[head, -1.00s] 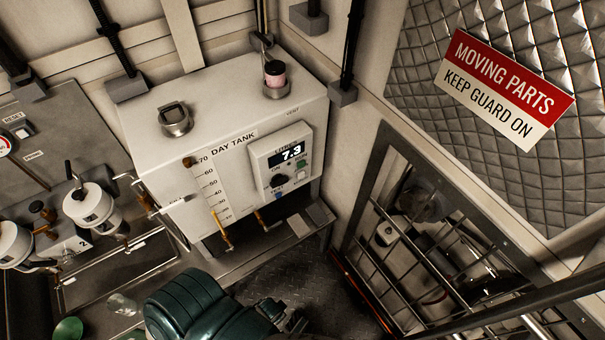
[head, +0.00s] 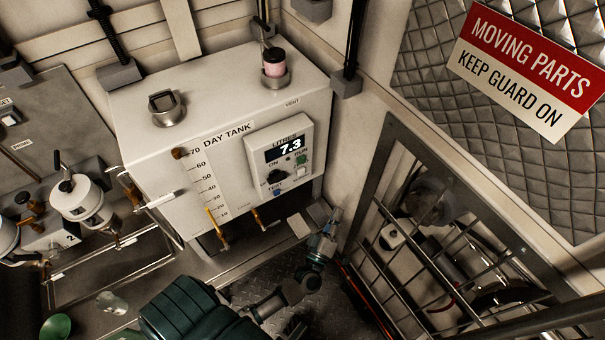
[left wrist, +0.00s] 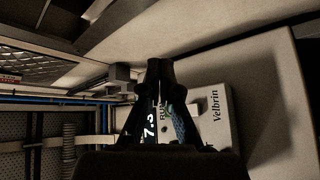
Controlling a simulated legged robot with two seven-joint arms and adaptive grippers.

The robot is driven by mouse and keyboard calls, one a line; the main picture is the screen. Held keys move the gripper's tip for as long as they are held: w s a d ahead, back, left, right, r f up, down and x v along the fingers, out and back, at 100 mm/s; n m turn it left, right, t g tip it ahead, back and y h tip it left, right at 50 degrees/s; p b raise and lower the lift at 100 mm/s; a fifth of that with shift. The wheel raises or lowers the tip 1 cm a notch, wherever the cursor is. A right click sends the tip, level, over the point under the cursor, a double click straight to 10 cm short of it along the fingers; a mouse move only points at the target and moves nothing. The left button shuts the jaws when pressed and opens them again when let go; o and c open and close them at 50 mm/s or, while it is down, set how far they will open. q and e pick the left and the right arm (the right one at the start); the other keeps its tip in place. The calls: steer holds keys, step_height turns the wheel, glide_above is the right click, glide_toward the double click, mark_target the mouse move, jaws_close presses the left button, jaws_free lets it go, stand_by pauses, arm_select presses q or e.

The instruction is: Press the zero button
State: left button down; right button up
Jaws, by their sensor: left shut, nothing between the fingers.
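The control panel (head: 279,155) is on the front of the white day tank and its display reads 7.3. It has a black knob (head: 275,177), a green button (head: 300,159), a pale button (head: 301,171) below it and a blue button (head: 278,192). The small labels are hard to read, so I cannot tell which button is zero. My left gripper (head: 334,218) is shut and empty, below and right of the panel, apart from it. In the left wrist view its fingers (left wrist: 160,68) cover part of the panel (left wrist: 216,118). My right gripper is not in view.
The day tank (head: 155,140) has a level scale and brass valves on its front. A barred guard frame (head: 440,265) stands on the right, under a moving parts sign (head: 525,65). White filter canisters (head: 78,200) are at the left. Floor shows below the tank.

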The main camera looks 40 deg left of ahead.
mark_target(301, 171)
arm_select(q)
steer(key=w+a+r+n+y, duration=0.1)
steer(key=a+r+n+y, duration=0.1)
steer(key=a, duration=0.4)
steer(key=w+a+r+n+g+y+b, duration=0.1)
steer(key=a+r+n+y, duration=0.1)
steer(key=a+n+y, duration=0.3)
steer(key=shift+a, duration=0.85)
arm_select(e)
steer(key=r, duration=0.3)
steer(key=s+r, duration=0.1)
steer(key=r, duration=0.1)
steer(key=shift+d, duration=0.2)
arm_select(q)
steer(key=shift+w+d, duration=0.1)
steer(key=shift+d, duration=0.1)
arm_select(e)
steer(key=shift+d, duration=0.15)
arm_select(q)
steer(key=shift+a, duration=0.2)
steer(key=shift+d, duration=0.1)
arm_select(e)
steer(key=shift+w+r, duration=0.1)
arm_select(q)
steer(key=shift+w+a+r, duration=0.1)
steer(key=shift+a, duration=0.3)
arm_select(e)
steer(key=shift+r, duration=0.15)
